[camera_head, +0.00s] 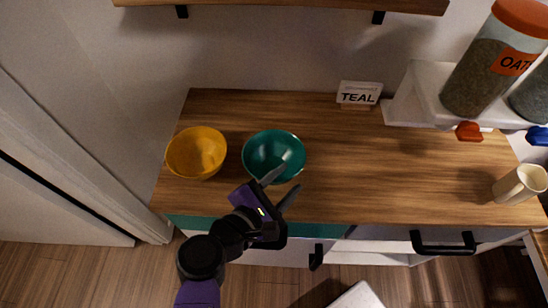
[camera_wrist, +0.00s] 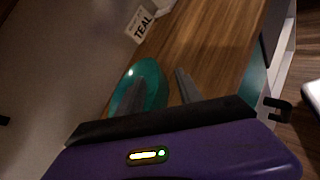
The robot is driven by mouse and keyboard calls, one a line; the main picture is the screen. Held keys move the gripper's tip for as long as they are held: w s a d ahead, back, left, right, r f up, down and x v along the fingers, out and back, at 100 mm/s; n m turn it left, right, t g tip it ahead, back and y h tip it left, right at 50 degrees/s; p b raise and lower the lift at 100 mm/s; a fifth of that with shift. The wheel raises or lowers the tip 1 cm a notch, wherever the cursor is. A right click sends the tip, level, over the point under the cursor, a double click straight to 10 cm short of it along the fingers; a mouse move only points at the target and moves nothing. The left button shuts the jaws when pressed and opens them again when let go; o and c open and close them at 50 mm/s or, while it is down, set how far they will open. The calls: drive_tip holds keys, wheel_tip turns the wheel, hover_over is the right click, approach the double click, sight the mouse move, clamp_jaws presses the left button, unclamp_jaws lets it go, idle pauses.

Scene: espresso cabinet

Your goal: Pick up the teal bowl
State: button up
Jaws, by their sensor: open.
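The teal bowl (camera_head: 262,147) stands upright and looks empty on the wooden counter, just right of a yellow bowl. My gripper (camera_head: 285,184) is open at the bowl's near right side, with its two fingers apart. In the wrist view, the teal bowl (camera_wrist: 151,77) is partly hidden behind one finger of my gripper (camera_wrist: 160,88). The other finger is to the right, over bare wood in the picture. I cannot tell whether a finger touches the rim.
The yellow bowl (camera_head: 196,153) stands close on the left. A sign reading TEAL (camera_head: 359,94) is at the back. An oats dispenser (camera_head: 490,70) and a cream mug (camera_head: 519,184) are at the right. The counter's middle (camera_head: 370,165) is clear. A shelf (camera_head: 280,4) hangs above.

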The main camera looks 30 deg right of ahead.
sight(293, 173)
drive_tip(key=shift+p+x, duration=0.35)
drive_tip(key=shift+x, duration=1.45)
drive_tip(key=shift+f, duration=0.1)
clamp_jaws()
